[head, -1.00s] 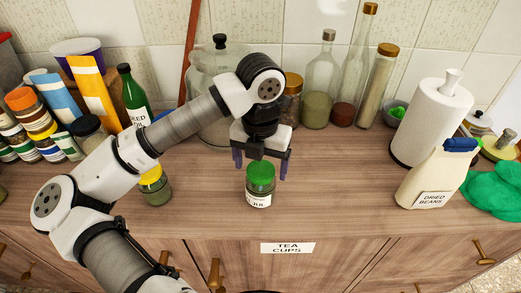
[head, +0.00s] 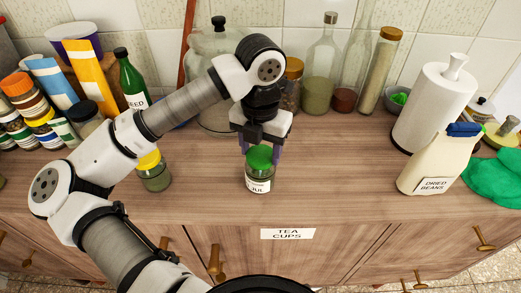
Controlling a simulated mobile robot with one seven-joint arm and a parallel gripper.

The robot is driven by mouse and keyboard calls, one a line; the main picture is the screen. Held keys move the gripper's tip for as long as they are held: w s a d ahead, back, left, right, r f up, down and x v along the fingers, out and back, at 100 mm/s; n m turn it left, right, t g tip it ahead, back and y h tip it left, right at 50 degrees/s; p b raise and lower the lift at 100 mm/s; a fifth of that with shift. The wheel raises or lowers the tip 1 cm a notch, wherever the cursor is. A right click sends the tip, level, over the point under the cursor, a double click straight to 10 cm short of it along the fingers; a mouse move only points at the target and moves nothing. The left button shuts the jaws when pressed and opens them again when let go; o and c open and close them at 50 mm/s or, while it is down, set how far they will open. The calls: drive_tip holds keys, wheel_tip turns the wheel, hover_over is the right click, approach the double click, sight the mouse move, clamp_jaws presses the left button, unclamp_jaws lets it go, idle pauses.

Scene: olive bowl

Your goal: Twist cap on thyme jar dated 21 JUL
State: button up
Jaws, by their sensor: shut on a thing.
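The thyme jar (head: 257,184) stands upright on the wooden counter in the head view, with a white label facing me. Only "JUL" can be read on the label; the rest is too small. A green cap (head: 259,157) sits on top of the jar. My gripper (head: 260,153) points down over the jar, its purple fingers shut on the green cap, one at each side. The cap's far side is hidden. Whether its thread is engaged cannot be told.
A yellow-capped jar (head: 154,172) stands to the left, close to my arm. A Dried Beans container (head: 441,160) and a paper roll (head: 432,103) stand to the right. Glass bottles (head: 322,75) line the back. The counter's front edge is near, above a drawer labelled Tea Cups (head: 287,234).

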drive_tip(key=shift+f+m+b, duration=0.1)
drive_tip(key=shift+m+b, duration=1.1)
drive_tip(key=shift+m, duration=0.3)
drive_tip(key=shift+m, duration=0.3)
drive_tip(key=shift+b, duration=0.35)
drive_tip(key=m+b, duration=0.1)
drive_tip(key=m, duration=0.1)
drive_tip(key=shift+m+b, duration=0.3)
drive_tip(key=shift+b, duration=0.1)
drive_tip(key=shift+m+b, duration=0.4)
drive_tip(key=shift+m, duration=0.5)
